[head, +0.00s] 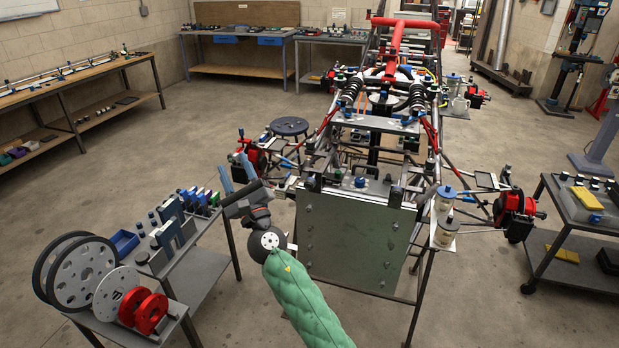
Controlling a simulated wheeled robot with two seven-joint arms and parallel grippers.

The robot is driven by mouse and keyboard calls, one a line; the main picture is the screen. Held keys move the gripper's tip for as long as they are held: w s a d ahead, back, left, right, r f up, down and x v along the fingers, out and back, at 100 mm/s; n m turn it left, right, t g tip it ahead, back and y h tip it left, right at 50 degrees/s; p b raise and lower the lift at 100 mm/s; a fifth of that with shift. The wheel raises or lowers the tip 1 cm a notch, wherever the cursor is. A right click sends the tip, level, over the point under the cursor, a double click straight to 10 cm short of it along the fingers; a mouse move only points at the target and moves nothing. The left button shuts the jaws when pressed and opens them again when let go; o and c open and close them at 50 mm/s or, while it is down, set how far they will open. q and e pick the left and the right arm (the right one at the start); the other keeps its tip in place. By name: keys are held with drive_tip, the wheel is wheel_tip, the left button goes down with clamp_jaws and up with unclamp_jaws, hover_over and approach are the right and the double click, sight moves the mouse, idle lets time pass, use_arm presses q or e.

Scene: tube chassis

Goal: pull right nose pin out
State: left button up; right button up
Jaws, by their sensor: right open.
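The tube chassis (390,133) stands on a stand in the middle, its nose toward me, with a grey-green flat panel (350,240) at the front. Dark upright fittings sit along the panel's top edge, one at the left (313,184) and one at the right (396,196). A blue-topped fitting (360,182) sits between them. The nose pins are too small to tell apart from these fittings. My right gripper (236,168), with blue fingers, is open and empty, left of the panel and apart from it. My left gripper is out of view.
A grey cart (205,272) with wheels, red discs (151,314) and upright blocks stands close at the left, near my right gripper. Another cart (590,226) stands at the right. Red brake parts (515,205) stick out at the chassis's right. A round stool (289,127) stands behind.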

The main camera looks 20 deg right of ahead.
sight(309, 186)
drive_tip(key=s+d+f+m+g+h, duration=0.1)
drive_tip(key=d+f+m+h, duration=0.2)
drive_tip(key=d+m+h, duration=0.1)
drive_tip(key=s+d+f+m+g+h, duration=0.1)
drive_tip(key=s+d+f+m+h, duration=0.1)
drive_tip(key=d+h, duration=0.4)
drive_tip(key=s+d+f+m+g+h, duration=0.1)
drive_tip(key=s+d+f+m+h, duration=0.1)
drive_tip(key=d+f+m+h, duration=0.2)
drive_tip(key=shift+s+d+f+m+g+h, duration=0.1)
drive_tip(key=shift+d+m+g+h, duration=0.15)
drive_tip(key=shift+m+h, duration=0.3)
drive_tip(key=shift+s+d+f+m+g+h, duration=0.15)
drive_tip(key=shift+d+m+h, duration=0.15)
drive_tip(key=shift+h, duration=0.45)
drive_tip(key=shift+d, duration=0.15)
drive_tip(key=shift+w+d+r+p, duration=0.1)
drive_tip(key=shift+w+r+p, duration=0.1)
drive_tip(key=shift+p, duration=0.2)
drive_tip(key=p+x, duration=0.2)
drive_tip(key=x, duration=0.3)
use_arm(q)
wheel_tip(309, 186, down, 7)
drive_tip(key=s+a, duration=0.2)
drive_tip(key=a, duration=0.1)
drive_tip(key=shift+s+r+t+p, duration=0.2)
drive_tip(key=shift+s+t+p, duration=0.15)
drive_tip(key=shift+p, duration=0.1)
use_arm(e)
drive_tip(key=shift+x, duration=1.1)
